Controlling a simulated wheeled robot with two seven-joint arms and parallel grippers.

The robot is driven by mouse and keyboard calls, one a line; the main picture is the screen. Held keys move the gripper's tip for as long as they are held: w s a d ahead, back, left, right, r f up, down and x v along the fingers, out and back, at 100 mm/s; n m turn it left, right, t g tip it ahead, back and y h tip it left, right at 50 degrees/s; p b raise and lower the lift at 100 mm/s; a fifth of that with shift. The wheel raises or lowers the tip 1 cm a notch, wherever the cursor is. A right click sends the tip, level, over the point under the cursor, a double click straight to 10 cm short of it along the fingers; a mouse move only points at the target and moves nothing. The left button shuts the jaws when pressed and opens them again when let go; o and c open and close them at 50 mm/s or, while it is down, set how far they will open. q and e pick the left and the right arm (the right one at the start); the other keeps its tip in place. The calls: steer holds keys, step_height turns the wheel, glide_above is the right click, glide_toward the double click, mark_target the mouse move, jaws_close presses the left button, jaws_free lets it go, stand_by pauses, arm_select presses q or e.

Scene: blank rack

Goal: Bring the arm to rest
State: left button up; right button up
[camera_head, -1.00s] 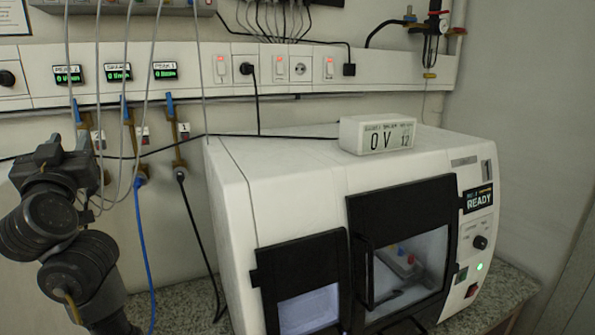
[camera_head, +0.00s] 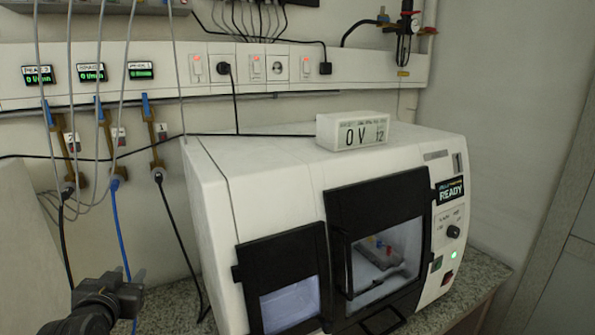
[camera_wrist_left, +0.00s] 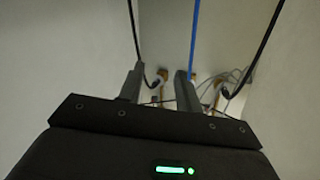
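My left gripper (camera_head: 130,287) is low at the lower left of the head view, left of the white machine and apart from it. In the left wrist view its two grey fingers (camera_wrist_left: 159,85) stand apart with no object held between them. A blue cord and black cables show beyond the fingers. The rest of my left arm is mostly below the head view. My right gripper is in neither view.
The white machine (camera_head: 260,185) with dark-framed doors stands on a speckled counter (camera_head: 478,270). A white box reading "0 V" (camera_head: 352,131) sits on it. A blue cord (camera_head: 118,225) and black cables hang near my left gripper. A pale panel (camera_head: 25,240) stands at far left.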

arm_select(q)
steer(key=s+d+f+g+h, duration=0.1)
steer(key=s+d+f+g, duration=0.2)
steer(key=s+f, duration=0.4)
steer(key=s+d+f+m+g+h, duration=0.1)
steer(key=s+d+f+g, duration=0.2)
steer(key=s+f, duration=0.4)
steer(key=s+d+f+g+h, duration=0.1)
steer(key=s+d+f+g, duration=0.1)
steer(key=s+f, duration=0.5)
steer(key=shift+s+d+f+m+g, duration=0.15)
steer(key=shift+d+f, duration=0.1)
steer(key=shift+f, duration=0.65)
steer(key=shift+s+d+f+m+g, duration=0.1)
steer(key=shift+d+f, duration=0.2)
steer(key=shift+f, duration=0.55)
steer(key=shift+s+d+f+m+g, duration=0.15)
steer(key=shift+d+f, duration=0.1)
steer(key=shift+f, duration=0.65)
steer(key=s+d+f+g, duration=0.2)
steer(key=s+f+g, duration=0.15)
steer(key=s, duration=0.45)
step_height(320, 180, down, 28)
steer(key=s, duration=0.3)
steer(key=s+a+f+g, duration=0.1)
steer(key=s+a+f, duration=0.1)
steer(key=s+f, duration=1.2)
steer(key=shift+s+a+m+g, duration=0.3)
steer(key=shift+s+g, duration=0.05)
steer(key=shift+s, duration=0.35)
